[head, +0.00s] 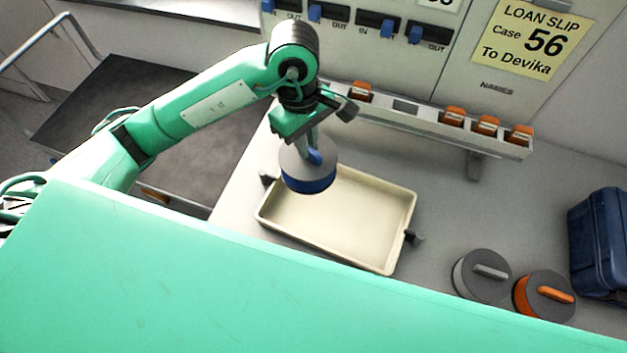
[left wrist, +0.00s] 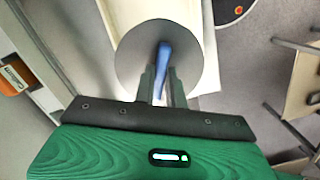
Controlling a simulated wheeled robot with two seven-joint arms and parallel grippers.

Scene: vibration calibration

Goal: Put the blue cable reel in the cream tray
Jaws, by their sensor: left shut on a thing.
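The blue cable reel (head: 308,184) has a grey top, a blue rim and a blue handle. My left gripper (head: 313,150) is shut on its handle and holds the reel over the upper left part of the cream tray. The reel also shows in the left wrist view (left wrist: 140,62), with its blue handle between the fingers (left wrist: 162,85). The cream tray (head: 335,256) is a shallow rectangle on the grey bench, and the part of it that shows is empty. The reel hides its upper left corner. My right gripper is not in view.
A grey reel (head: 472,284) and an orange reel (head: 530,303) stand right of the tray. A dark blue case (head: 597,240) is at the far right. A rail with several orange tags (head: 452,116) runs behind the tray. A yellow loan slip (head: 535,38) hangs above.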

